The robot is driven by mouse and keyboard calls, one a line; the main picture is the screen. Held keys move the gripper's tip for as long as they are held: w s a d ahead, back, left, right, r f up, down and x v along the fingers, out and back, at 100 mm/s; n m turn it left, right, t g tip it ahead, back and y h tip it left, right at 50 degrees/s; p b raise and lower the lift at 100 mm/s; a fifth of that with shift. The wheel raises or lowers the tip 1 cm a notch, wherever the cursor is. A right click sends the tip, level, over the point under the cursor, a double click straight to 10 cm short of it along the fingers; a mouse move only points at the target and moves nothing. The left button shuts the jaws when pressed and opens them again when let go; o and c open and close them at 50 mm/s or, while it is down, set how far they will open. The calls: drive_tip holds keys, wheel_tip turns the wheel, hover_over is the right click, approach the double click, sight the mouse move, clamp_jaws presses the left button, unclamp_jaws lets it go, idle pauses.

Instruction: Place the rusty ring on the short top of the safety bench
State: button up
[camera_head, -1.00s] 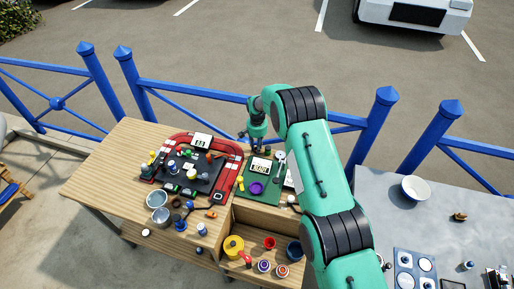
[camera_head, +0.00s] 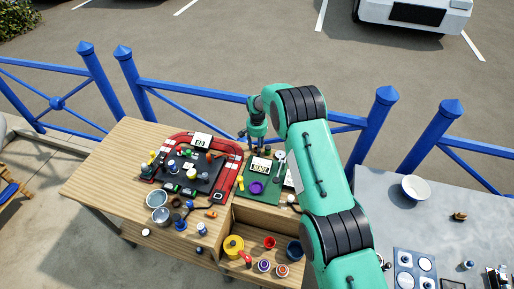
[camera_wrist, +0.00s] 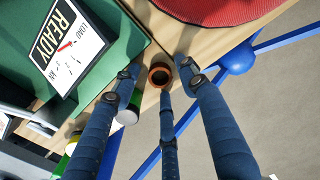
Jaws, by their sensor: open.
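The rusty ring (camera_wrist: 160,75) is a small brown ring with a dark hole. It sits on the bare wood of the bench top (camera_wrist: 185,38), near the edge, in the wrist view. My gripper (camera_wrist: 163,82) is open, with its blue fingers spread around the ring. The fingertips look apart from the ring; whether any touches it I cannot tell. In the head view my gripper (camera_head: 254,144) points down at the back edge of the wooden bench (camera_head: 110,165), and I cannot make out the ring there. Which part is the short top is not clear.
A green mat (camera_head: 270,192) with a READY card (camera_wrist: 66,45) lies beside the ring. A red-bordered black board (camera_head: 205,178) with many small parts is on the left. A green-and-white cylinder (camera_wrist: 130,112) is close to one finger. A blue fence (camera_head: 190,90) stands behind.

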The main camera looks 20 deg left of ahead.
wheel_tip(320, 180, up, 12)
drive_tip(key=b, duration=0.1)
idle(0.6)
idle(0.6)
drive_tip(key=shift+r, duration=0.15)
